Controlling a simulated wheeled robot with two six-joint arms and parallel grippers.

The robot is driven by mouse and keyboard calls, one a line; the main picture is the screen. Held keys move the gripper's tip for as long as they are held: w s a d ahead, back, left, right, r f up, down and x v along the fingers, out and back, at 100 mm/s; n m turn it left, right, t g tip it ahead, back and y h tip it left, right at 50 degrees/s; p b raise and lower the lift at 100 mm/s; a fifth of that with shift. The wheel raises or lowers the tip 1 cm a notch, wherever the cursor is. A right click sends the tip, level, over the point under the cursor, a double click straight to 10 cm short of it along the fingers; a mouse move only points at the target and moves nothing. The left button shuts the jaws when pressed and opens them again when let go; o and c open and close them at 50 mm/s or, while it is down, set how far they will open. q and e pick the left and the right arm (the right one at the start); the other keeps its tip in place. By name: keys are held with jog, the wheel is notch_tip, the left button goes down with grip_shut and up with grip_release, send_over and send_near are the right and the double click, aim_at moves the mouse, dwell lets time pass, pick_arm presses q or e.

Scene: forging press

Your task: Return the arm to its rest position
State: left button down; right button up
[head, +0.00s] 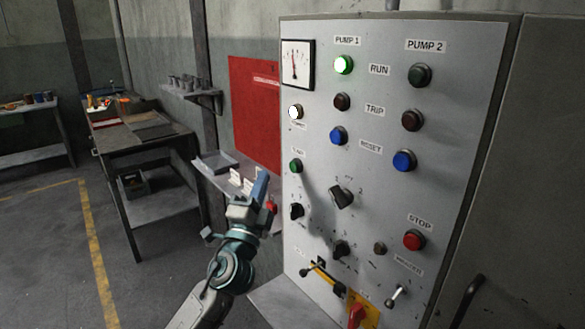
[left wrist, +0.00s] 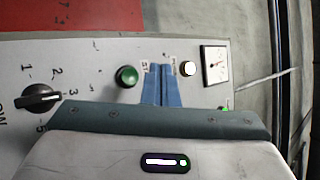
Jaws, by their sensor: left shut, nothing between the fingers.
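My left gripper (head: 262,186) is in front of the left edge of the grey control panel (head: 455,130) in the head view, with its blue fingers pointing up. In the left wrist view the two blue fingers (left wrist: 161,82) lie together, shut and empty. They overlap the panel picture between a green button (left wrist: 127,76) and a lit white lamp (left wrist: 188,68); I cannot tell the exact gap to the panel. My left arm reaches up from the bottom of the head view. My right gripper is not in view.
The panel carries a gauge (head: 297,64), a lit green Pump 1 lamp (head: 343,65), several buttons, and a black selector knob (head: 341,197). A small shelf with a tray (head: 216,163) is behind my gripper. A workbench (head: 140,140) stands left; floor there is open.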

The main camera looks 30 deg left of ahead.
pick_arm(q)
jog(key=s+f+n+g+y, duration=0.1)
jog(key=s+f+n+g, duration=0.4)
jog(key=f, duration=0.6)
jog(key=s+f+n+g, duration=0.4)
jog(key=f+n+g, duration=0.1)
jog(key=f, duration=0.7)
jog(key=s+d+f+n+g+h, duration=0.25)
jog(key=s+d+f+g, duration=0.25)
jog(key=s+f, duration=0.4)
jog(key=s+d+f+n+g+h, duration=0.1)
jog(key=s+d+f+g+h, duration=0.3)
jog(key=s+f, duration=0.55)
jog(key=s+a+f+g+y, duration=0.1)
jog(key=s+f, duration=0.1)
jog(key=f, duration=1.2)
jog(key=s+a+f+g, duration=0.1)
jog(key=a+f+g, duration=0.1)
jog(key=f, duration=1.2)
jog(key=s+f, duration=1.7)
jog(key=s, duration=0.1)
jog(key=shift+a+f+g, duration=0.25)
jog(key=shift+a+g, duration=0.05)
jog(key=shift+a, duration=0.15)
